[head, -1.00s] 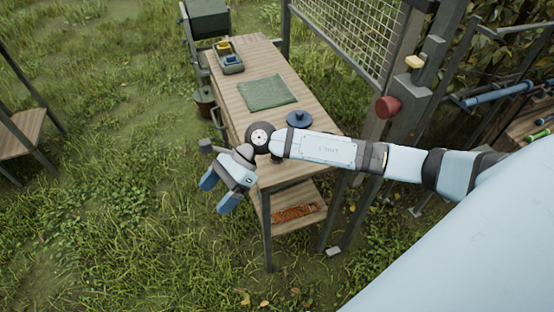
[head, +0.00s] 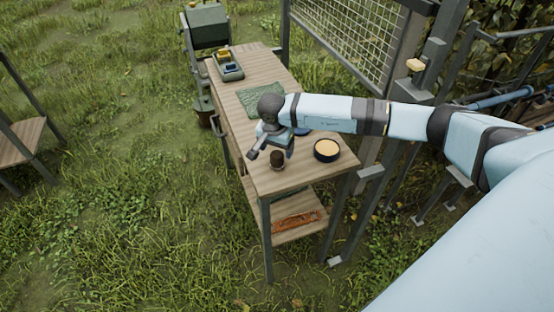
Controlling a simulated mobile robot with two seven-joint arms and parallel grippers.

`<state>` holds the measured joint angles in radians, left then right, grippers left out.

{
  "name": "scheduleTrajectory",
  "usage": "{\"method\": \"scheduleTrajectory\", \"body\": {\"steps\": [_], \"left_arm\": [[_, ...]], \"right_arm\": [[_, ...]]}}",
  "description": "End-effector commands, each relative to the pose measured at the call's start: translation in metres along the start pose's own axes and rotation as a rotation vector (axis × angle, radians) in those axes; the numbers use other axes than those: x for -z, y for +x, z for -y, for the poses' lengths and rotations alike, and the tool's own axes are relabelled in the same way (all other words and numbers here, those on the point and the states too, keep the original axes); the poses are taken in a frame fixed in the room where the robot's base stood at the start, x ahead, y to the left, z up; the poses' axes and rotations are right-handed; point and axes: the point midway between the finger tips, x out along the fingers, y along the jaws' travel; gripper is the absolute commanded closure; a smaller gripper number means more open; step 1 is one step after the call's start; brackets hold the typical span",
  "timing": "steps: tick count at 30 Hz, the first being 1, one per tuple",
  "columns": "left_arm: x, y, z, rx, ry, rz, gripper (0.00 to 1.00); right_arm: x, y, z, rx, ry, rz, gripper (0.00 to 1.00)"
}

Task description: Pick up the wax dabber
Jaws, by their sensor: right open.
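A small dark brown, round-topped piece (head: 277,160) stands near the front edge of the wooden table; it looks like the wax dabber, but it is too small to be sure. A round dark tin with a pale yellow filling (head: 326,149) stands to its right. My right gripper (head: 271,151) is open and points down over the front part of the table, right at the brown piece. I cannot tell whether the fingers touch it. Part of my gripper and wrist hides the tabletop behind. My left gripper is not in view.
A green cloth (head: 259,101) lies mid-table, partly behind my arm. A grey tray (head: 229,67) with blue and yellow things is at the far end. A blue object (head: 302,131) is mostly hidden by my forearm. An orange-brown item (head: 296,221) lies on the lower shelf.

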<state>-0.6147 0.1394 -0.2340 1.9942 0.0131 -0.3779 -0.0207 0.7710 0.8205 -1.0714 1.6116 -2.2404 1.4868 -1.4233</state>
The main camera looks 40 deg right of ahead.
Motion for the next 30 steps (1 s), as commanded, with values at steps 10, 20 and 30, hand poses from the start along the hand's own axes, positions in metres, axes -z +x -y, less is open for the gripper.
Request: {"method": "scheduleTrajectory", "body": {"steps": [10,20,30], "left_arm": [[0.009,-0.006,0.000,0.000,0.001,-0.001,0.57],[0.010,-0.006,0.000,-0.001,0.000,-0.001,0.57],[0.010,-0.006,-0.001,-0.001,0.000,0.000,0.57]], "right_arm": [[-0.004,0.039,-0.001,-0.002,0.001,0.002,0.23],[-0.003,0.056,0.000,0.002,0.001,0.001,0.23],[-0.003,0.056,0.000,0.002,0.001,0.001,0.76]]}}
